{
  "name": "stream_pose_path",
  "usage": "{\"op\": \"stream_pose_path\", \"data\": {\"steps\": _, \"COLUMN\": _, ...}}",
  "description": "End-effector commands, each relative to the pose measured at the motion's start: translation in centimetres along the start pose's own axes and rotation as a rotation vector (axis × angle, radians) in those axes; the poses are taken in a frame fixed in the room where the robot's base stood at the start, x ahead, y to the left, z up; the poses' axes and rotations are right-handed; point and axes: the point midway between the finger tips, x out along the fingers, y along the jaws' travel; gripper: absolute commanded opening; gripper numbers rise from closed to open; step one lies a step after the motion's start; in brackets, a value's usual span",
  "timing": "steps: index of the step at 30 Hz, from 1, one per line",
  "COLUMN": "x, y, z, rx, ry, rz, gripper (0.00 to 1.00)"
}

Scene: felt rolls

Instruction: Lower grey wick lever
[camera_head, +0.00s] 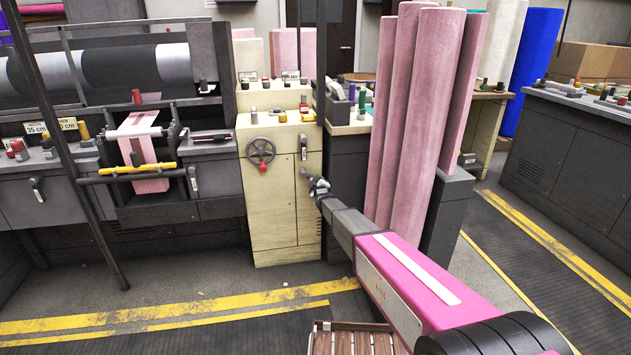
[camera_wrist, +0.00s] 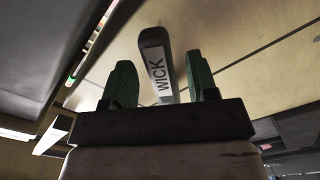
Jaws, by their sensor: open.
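The grey wick lever (camera_wrist: 156,55), with a white label reading WICK, shows in the wrist view against the cream cabinet front. In the head view a dark lever (camera_head: 303,147) stands upright on the front of the cream cabinet (camera_head: 270,215), right of a handwheel; its label is too small to read there. My gripper (camera_wrist: 160,60) is open, with a green fingertip on each side of the lever in the picture. Gaps show on both sides, and I cannot tell the depth between them. In the head view my gripper (camera_head: 318,185) is just below and right of the lever.
The grey handwheel (camera_head: 261,151) with a red knob sits left of the lever. Tall pink felt rolls (camera_head: 425,120) stand close right of my arm. A machine with a yellow bar (camera_head: 135,169) is at left. A slatted wooden crate (camera_head: 350,340) lies below my arm.

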Motion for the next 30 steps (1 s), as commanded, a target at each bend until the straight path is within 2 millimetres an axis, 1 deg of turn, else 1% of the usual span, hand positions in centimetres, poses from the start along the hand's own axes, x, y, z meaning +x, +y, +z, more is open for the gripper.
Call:
{"op": "stream_pose_path", "data": {"steps": 1, "x": 1.3, "y": -0.1, "z": 0.0, "rx": 0.0, "ry": 0.0, "rz": 0.0, "gripper": 0.53}}
{"op": "stream_pose_path", "data": {"steps": 3, "x": 2.2, "y": 0.0, "z": 0.0, "rx": 0.0, "ry": 0.0, "rz": 0.0, "gripper": 0.53}}
{"op": "stream_pose_path", "data": {"steps": 6, "x": 3.1, "y": 0.0, "z": 0.0, "rx": 0.0, "ry": 0.0, "rz": 0.0, "gripper": 0.53}}
{"op": "stream_pose_path", "data": {"steps": 9, "x": 3.4, "y": 0.0, "z": 0.0, "rx": 0.001, "ry": -0.001, "rz": -0.001, "gripper": 0.53}}
{"op": "stream_pose_path", "data": {"steps": 15, "x": 3.3, "y": 0.0, "z": 0.0, "rx": 0.001, "ry": -0.001, "rz": -0.001, "gripper": 0.53}}
{"op": "stream_pose_path", "data": {"steps": 16, "x": 3.3, "y": 0.0, "z": 0.0, "rx": 0.001, "ry": -0.001, "rz": -0.001, "gripper": 0.5}}
{"op": "stream_pose_path", "data": {"steps": 17, "x": 3.3, "y": 0.0, "z": 0.0, "rx": 0.001, "ry": -0.001, "rz": -0.001, "gripper": 0.4}}
{"op": "stream_pose_path", "data": {"steps": 18, "x": 3.3, "y": 0.0, "z": 0.0, "rx": 0.001, "ry": -0.001, "rz": -0.001, "gripper": 0.27}}
{"op": "stream_pose_path", "data": {"steps": 20, "x": 3.3, "y": 0.0, "z": 0.0, "rx": 0.0, "ry": -0.001, "rz": -0.001, "gripper": 0.08}}
{"op": "stream_pose_path", "data": {"steps": 21, "x": 3.3, "y": 0.0, "z": 0.0, "rx": 0.0, "ry": -0.001, "rz": -0.001, "gripper": 0.0}}
{"op": "stream_pose_path", "data": {"steps": 30, "x": 3.3, "y": -0.2, "z": 0.0, "rx": 0.024, "ry": -0.001, "rz": -0.001, "gripper": 0.0}}
